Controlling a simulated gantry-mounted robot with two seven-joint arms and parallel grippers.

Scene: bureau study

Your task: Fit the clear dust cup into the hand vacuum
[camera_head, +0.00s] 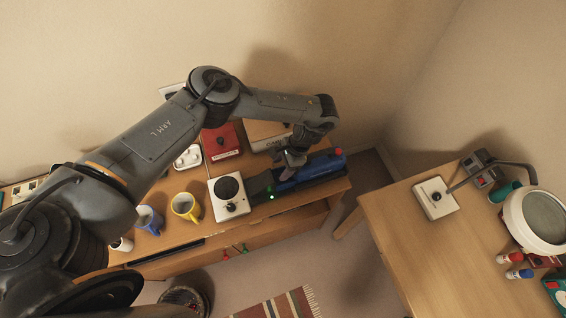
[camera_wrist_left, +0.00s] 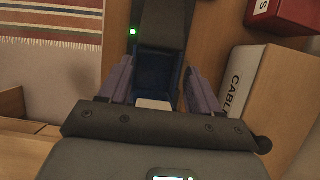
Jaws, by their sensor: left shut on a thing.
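The hand vacuum (camera_head: 315,168) lies at the right end of the bureau, long and dark with blue parts. Its dark end with a green light (camera_head: 271,197) points left; this dark body (camera_wrist_left: 160,25) also shows at the top of the left wrist view. My left gripper (camera_head: 291,158) is down over the middle of the vacuum. In the left wrist view its two fingers (camera_wrist_left: 161,82) stand on either side of a dark blue recess. The gripper is shut on the dust cup, whose clear walls barely show; I cannot tell how deep it sits.
A white box with a black dial (camera_head: 230,196) stands left of the vacuum. A yellow mug (camera_head: 185,206) and a blue mug (camera_head: 149,219) are further left. The cable box (camera_wrist_left: 262,105) and a red box (camera_head: 221,141) stand behind. A gap separates the right table (camera_head: 395,235).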

